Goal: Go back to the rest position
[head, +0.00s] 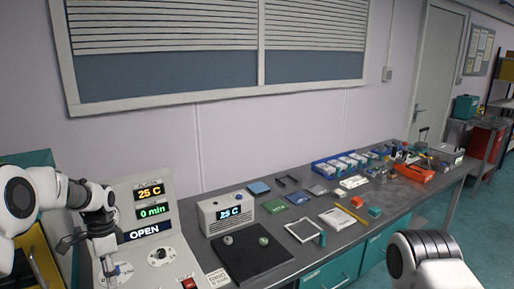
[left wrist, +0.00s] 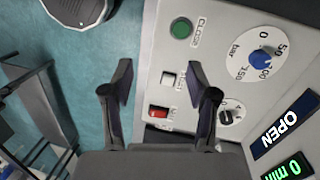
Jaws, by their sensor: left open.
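My left gripper (head: 110,268) hangs in front of the left part of the rheometer's control panel (head: 172,262) in the head view. In the left wrist view my left gripper (left wrist: 160,82) has its two fingers apart with nothing between them. Whether a finger touches the panel I cannot tell. Of my right arm only a white link with dark rings shows at the lower right of the head view; its gripper is out of view.
The panel's displays read 25 C (head: 150,192), 0 min and OPEN (head: 148,232). Trays, blue bins (head: 340,165) and small tools crowd the bench. Teal floor lies left of the panel.

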